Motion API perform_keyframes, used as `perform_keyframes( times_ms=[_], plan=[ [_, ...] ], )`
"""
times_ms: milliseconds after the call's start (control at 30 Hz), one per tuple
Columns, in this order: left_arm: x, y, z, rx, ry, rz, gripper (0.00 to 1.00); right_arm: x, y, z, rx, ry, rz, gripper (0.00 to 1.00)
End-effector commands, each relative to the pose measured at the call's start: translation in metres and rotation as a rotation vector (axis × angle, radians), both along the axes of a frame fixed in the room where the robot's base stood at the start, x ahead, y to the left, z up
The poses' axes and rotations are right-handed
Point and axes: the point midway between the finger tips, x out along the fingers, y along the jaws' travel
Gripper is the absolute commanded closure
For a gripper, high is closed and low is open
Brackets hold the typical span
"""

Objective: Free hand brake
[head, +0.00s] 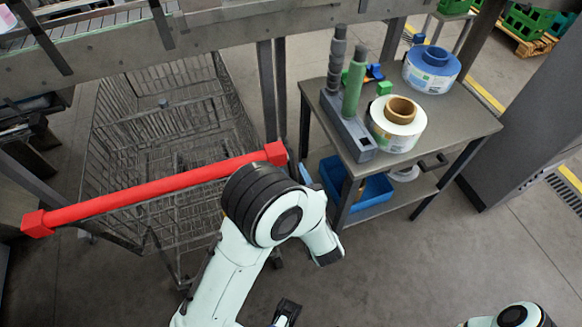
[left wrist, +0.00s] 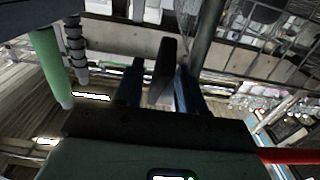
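In the head view a red bar (head: 150,188) with square red end blocks runs along the near side of the wire cart (head: 160,150). My left gripper (head: 298,170) is just beyond the bar's right end, mostly hidden by my own wrist. In the left wrist view its two blue fingers (left wrist: 160,90) stand apart. A dark upright piece (left wrist: 163,68) shows between them, close to the right finger; I cannot tell whether it is touched or whether it is the hand brake. The red bar also shows at the right edge of that view (left wrist: 288,155).
A grey side table (head: 455,125) at the right holds label reels (head: 397,122), a green roller (head: 355,80) and a grey device (head: 348,125). A blue bin (head: 370,190) sits below. Frame posts (head: 267,90) stand behind my left wrist. The floor at lower right is clear.

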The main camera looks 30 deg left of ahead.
Motion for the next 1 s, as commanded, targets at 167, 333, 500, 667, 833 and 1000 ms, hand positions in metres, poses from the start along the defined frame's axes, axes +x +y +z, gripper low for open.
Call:
perform_keyframes(
  times_ms=[167, 333, 500, 667, 833, 1000],
  plan=[
    [0.012, 0.014, 0.0, -0.001, -0.001, 0.0, 0.61, 0.0, 0.0, 0.0, 0.0, 0.001, 0.0, 0.57],
    [0.015, 0.018, 0.0, -0.001, 0.0, -0.001, 0.61, 0.0, 0.0, 0.0, 0.0, 0.001, -0.001, 0.57],
    [0.015, 0.017, 0.0, -0.001, 0.0, -0.001, 0.61, 0.0, 0.0, 0.0, 0.0, 0.001, 0.0, 0.57],
    [0.015, 0.017, 0.0, -0.001, 0.0, -0.001, 1.0, 0.0, 0.0, 0.0, 0.0, 0.001, 0.0, 0.57],
    [0.015, 0.017, 0.0, -0.004, 0.002, -0.001, 1.0, 0.0, 0.0, 0.001, 0.0, 0.001, 0.0, 0.57],
    [0.013, 0.015, 0.006, -0.055, 0.045, -0.002, 1.0, -0.004, 0.0, 0.016, 0.004, 0.017, 0.004, 0.57]
  ],
)
